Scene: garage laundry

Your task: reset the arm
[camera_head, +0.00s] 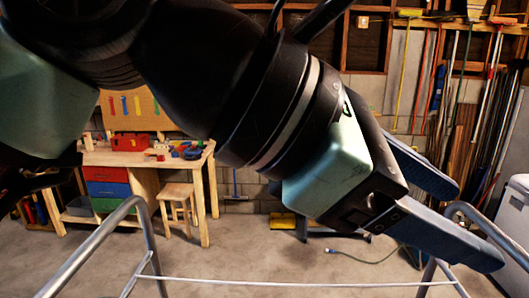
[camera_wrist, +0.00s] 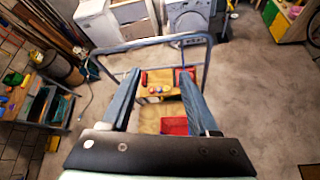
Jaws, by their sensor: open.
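My gripper (camera_head: 474,228) reaches across the head view to the lower right, its two dark blue-grey fingers spread apart. In the wrist view the fingers of my gripper (camera_wrist: 157,80) point away from the camera, with a clear gap between them. Nothing is held between them. My arm covers much of the upper left and middle of the head view.
A metal tube frame (camera_head: 152,248) stands close below the arm; it also shows in the wrist view (camera_wrist: 150,45). A wooden workbench (camera_head: 150,158) with coloured drawers and a stool (camera_head: 178,200) stand behind. A white appliance (camera_head: 515,222) is at right. Concrete floor (camera_wrist: 250,90) lies open.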

